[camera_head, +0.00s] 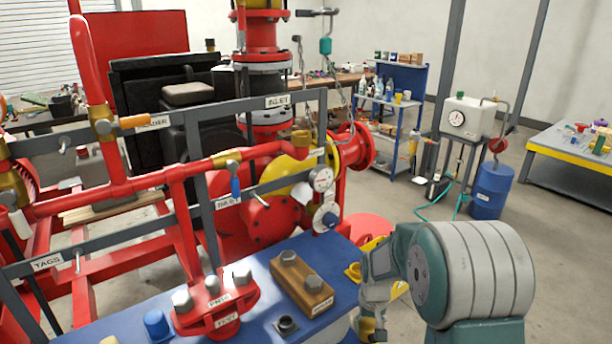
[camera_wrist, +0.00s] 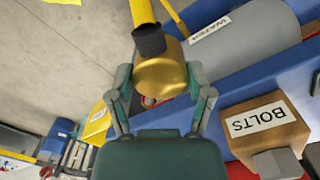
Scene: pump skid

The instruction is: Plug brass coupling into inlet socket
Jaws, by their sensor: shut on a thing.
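The brass coupling (camera_wrist: 160,80) is between the fingers of my gripper (camera_wrist: 162,92) in the wrist view. A black sleeve and a yellow hose (camera_wrist: 142,12) run up from it. In the head view my gripper (camera_head: 372,318) is low at the right, beside the blue bench's right edge, and is partly hidden by my own arm. A sign reading INLET (camera_head: 277,101) hangs on the grey rail of the red pump skid. I cannot tell which fitting is the inlet socket. A small round part shows behind the coupling in the wrist view, mostly hidden.
The blue bench top (camera_head: 255,255) holds a red flanged block (camera_head: 215,308), a wooden bolt block (camera_head: 302,285) and a blue cap (camera_head: 157,324). The bolts block (camera_wrist: 262,122) shows right of my gripper in the wrist view. Floor to the right is open, before a blue drum (camera_head: 491,192).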

